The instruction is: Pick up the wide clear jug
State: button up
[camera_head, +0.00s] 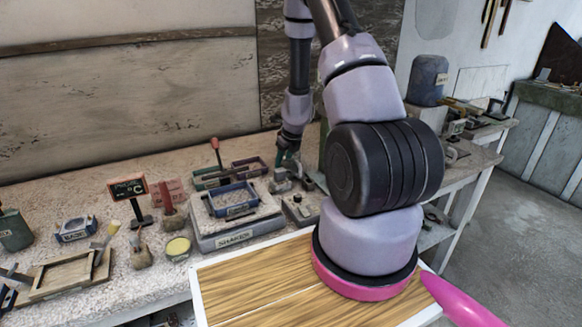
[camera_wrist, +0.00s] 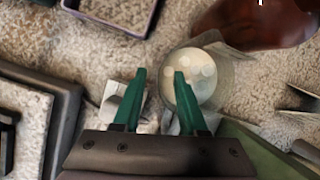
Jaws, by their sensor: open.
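The wide clear jug (camera_wrist: 213,88) shows in the wrist view as a round, see-through vessel seen from above, right of centre. Pale round spots show inside it. My gripper (camera_wrist: 160,74) is open with two green fingers pointing up the picture. The right finger overlaps the jug's left part in the picture; I cannot tell if it touches. The left finger is clear of the jug, and nothing is held. In the head view my gripper (camera_head: 287,158) is low over the back of the bench, and I cannot make out the jug there.
A dark red-brown rounded thing (camera_wrist: 262,22) is close beyond the jug. A purple-rimmed tray (camera_wrist: 149,18) lies at upper left, and a green-edged thing (camera_wrist: 245,150) at lower right. In the head view a grey scale (camera_head: 235,232) holds a blue frame. Bare bench lies between some items.

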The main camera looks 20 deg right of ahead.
grip_shut()
dwell(1.3)
